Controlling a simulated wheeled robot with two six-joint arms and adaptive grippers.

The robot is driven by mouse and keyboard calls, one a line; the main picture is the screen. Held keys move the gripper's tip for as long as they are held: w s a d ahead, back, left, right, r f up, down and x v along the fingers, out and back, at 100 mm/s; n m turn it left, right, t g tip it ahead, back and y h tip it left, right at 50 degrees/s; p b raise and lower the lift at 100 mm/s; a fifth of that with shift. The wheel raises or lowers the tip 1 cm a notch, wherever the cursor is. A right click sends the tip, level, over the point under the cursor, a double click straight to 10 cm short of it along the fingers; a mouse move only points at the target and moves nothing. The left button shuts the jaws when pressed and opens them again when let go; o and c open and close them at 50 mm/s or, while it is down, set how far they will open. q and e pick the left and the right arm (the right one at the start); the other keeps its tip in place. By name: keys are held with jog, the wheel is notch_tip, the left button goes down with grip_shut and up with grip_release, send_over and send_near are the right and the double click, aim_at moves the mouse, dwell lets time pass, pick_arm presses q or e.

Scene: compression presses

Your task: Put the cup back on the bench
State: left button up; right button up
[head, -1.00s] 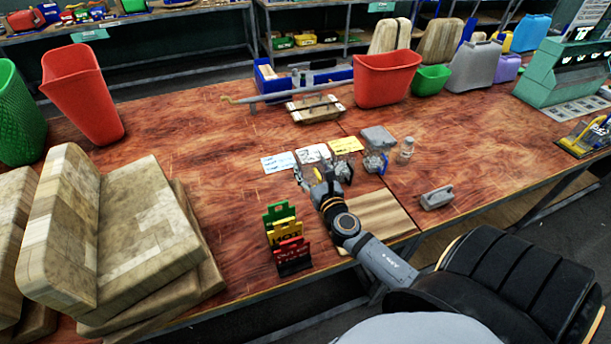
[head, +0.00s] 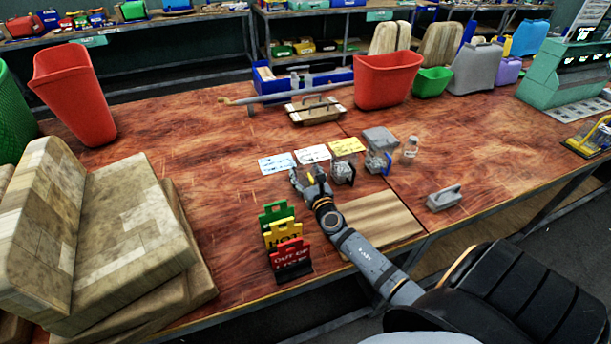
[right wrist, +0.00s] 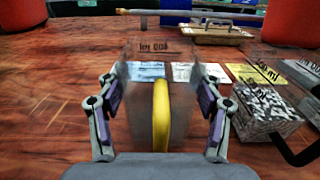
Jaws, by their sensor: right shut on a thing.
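My right gripper (head: 305,185) is shut on a clear cup with a yellow handle. In the right wrist view the cup (right wrist: 178,110) stands upright between the fingers (right wrist: 158,110), its yellow handle (right wrist: 160,118) facing the camera and dark lettering near its rim. The cup is just in front of the blue (head: 277,163) and white (head: 312,154) cards on the wooden bench (head: 200,130). I cannot tell whether its base touches the bench. My left gripper is not in view.
Close on the right stand a black-handled cup (head: 343,172) and a blue-handled cup (head: 378,161). A yellow card (head: 347,146), a small bottle (head: 410,150) and a grey block (head: 380,138) are near. Coloured signs (head: 282,240) and a wooden board (head: 385,222) are in front.

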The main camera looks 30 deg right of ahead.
jog(key=shift+f, duration=0.15)
jog(key=o, duration=1.3)
jog(key=shift+c, duration=0.2)
jog(key=shift+r, duration=0.4)
jog(key=b+v, duration=0.1)
jog(key=v, duration=1.1)
jog(key=shift+s+f, duration=0.1)
jog(key=shift+f, duration=0.1)
